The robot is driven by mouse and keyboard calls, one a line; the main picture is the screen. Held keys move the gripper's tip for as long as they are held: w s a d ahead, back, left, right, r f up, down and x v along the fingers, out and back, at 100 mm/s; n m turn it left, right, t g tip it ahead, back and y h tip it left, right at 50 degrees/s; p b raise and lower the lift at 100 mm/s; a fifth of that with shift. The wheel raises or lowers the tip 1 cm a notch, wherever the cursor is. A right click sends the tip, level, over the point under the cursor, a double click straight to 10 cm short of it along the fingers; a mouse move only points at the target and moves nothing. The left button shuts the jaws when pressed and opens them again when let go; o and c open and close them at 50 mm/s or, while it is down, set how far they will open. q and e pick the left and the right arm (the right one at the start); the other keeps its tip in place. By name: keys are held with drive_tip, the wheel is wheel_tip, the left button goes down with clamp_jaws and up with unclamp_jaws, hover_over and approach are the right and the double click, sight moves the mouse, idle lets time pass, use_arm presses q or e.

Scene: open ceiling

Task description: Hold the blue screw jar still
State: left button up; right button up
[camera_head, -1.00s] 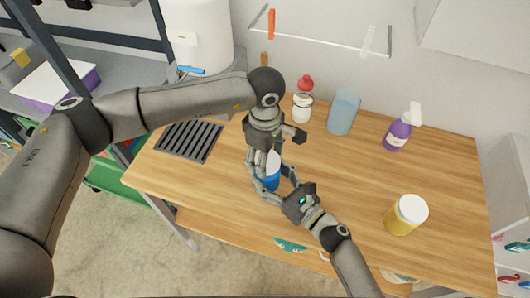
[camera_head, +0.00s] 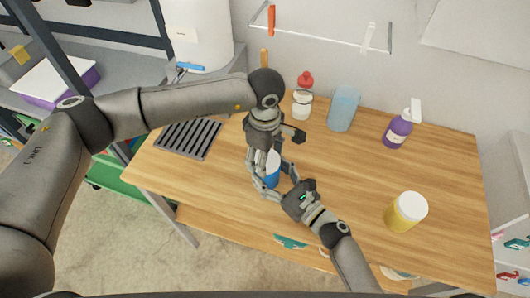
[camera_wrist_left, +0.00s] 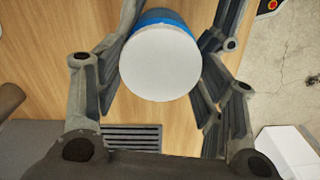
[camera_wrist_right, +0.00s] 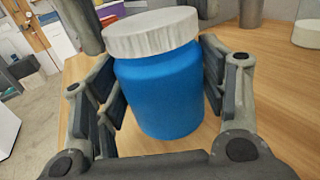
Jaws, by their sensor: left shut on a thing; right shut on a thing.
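The blue screw jar (camera_head: 271,177) stands upright on the wooden table, with a white lid (camera_head: 272,161) on top. My right gripper (camera_head: 272,188) reaches in from the front right and is shut on the blue body (camera_wrist_right: 162,92) of the jar, one finger on each side. My left gripper (camera_head: 264,162) comes down from above and is shut on the jar at its lid. In the left wrist view the round white lid (camera_wrist_left: 160,63) sits between the left fingers. Fingers hide part of the jar in the head view.
A yellow jar with a white lid (camera_head: 404,213) stands at the right. A purple spray bottle (camera_head: 398,130), a blue translucent cup (camera_head: 343,108) and a red-topped bottle (camera_head: 302,103) stand toward the back. A dark slatted grate (camera_head: 188,139) lies at the left.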

clamp_jaws()
use_arm(q)
drive_tip(key=m, duration=0.6)
drive_tip(key=shift+w, duration=0.1)
drive_tip(key=m, duration=0.5)
drive_tip(key=shift+d, duration=0.1)
drive_tip(key=m, duration=0.6)
drive_tip(key=shift+m, duration=0.4)
drive_tip(key=m, duration=0.5)
drive_tip(key=shift+d, duration=0.1)
drive_tip(key=o, duration=0.7)
drive_tip(key=shift+f, duration=0.1)
